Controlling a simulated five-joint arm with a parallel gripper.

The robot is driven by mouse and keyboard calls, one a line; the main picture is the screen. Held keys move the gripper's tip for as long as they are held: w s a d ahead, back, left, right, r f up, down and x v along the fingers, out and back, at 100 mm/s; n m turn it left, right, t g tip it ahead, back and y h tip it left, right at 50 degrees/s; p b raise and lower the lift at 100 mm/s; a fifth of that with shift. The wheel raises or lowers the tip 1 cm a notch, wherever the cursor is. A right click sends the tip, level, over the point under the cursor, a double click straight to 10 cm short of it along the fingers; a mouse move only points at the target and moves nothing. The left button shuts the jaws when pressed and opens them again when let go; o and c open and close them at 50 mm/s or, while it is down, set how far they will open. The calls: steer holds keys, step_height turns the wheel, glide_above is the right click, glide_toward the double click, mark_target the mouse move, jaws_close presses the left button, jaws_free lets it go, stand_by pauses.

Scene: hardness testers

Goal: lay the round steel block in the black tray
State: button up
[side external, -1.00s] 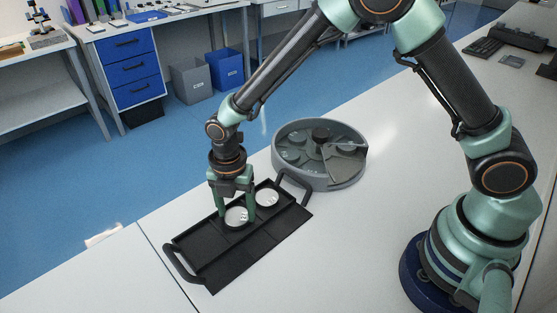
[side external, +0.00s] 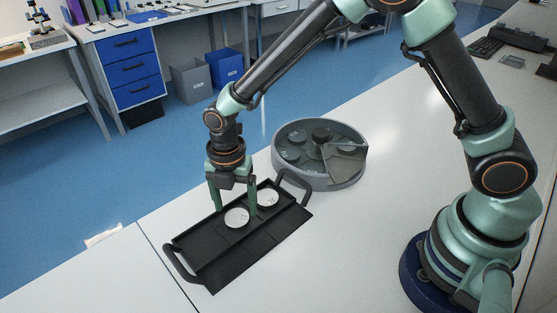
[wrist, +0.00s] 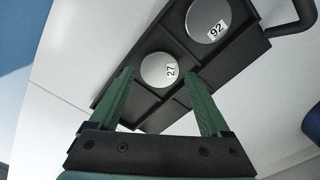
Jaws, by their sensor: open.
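The black tray (side external: 222,262) lies on the bench with a handle at each end. A round steel block (side external: 237,217) lies flat in one of its compartments. In the wrist view this block (wrist: 158,70) carries a label reading 27. A second round steel block (side external: 268,197) lies in the adjoining compartment, and in the wrist view it (wrist: 207,19) is labelled 92. My gripper (side external: 235,209) is open just above the 27 block. In the wrist view its fingertips (wrist: 159,75) stand on either side of that block, with visible gaps.
A grey round carousel (side external: 320,178) with several discs in its pockets and a wedge-shaped cover stands behind the tray, to the right. Bare bench lies right of the tray and carousel. The bench edge runs along the tray's far left.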

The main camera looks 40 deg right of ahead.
mark_target(237, 216)
step_height(237, 216, up, 10)
steer(key=s+d+r+m+t, duration=0.2)
steer(key=s+d+r+m, duration=0.3)
steer(key=d+m, duration=0.5)
steer(key=s+d+r+m+t, duration=0.3)
steer(key=d+m, duration=0.6)
steer(key=m, duration=0.6)
step_height(237, 216, up, 4)
steer(key=shift+s+d+f+t, duration=0.15)
steer(key=shift+s+d+t, duration=0.2)
steer(key=shift+s, duration=0.9)
